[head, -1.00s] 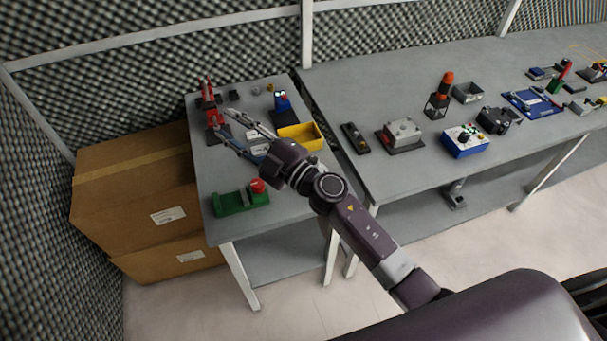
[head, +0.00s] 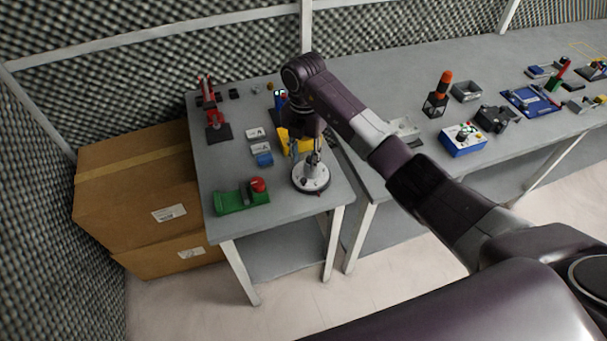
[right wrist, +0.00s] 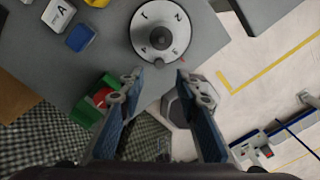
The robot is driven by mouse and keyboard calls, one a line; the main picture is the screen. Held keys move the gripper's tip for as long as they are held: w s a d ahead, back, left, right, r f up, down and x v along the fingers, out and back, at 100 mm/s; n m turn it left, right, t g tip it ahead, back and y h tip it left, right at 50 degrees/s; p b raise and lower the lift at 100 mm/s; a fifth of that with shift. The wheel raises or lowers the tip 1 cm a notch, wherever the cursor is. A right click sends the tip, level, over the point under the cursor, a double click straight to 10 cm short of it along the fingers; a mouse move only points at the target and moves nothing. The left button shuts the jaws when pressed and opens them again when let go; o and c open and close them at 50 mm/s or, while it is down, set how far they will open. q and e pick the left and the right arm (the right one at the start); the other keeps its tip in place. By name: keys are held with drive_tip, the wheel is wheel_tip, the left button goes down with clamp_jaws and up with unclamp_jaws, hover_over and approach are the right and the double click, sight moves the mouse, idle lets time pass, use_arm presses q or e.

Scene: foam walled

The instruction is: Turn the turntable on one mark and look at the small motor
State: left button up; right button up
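The turntable (head: 310,178) is a white round disc near the front right corner of the left table. In the right wrist view the turntable (right wrist: 144,19) shows black marks around a grey knob (right wrist: 160,38). My right gripper (head: 306,157) points down above the disc in the head view. In the right wrist view its fingers (right wrist: 158,78) are spread, with nothing between them, and the disc lies just beyond the tips. I cannot tell whether they touch it. I cannot make out which thing is the small motor. My left gripper is not in view.
A green block with a red button (head: 240,197) stands left of the turntable. A yellow bin (head: 284,142), partly hidden by my gripper, and letter tiles (head: 257,147) lie behind. A red device (head: 212,118) stands farther back. The right table (head: 390,85) holds several devices.

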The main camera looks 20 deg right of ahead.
sight(304, 180)
wheel_tip(304, 180, down, 8)
drive_tip(key=shift+a+r+p, duration=0.1)
drive_tip(key=shift+r+p, duration=0.1)
drive_tip(key=shift+p, duration=0.7)
clamp_jaws()
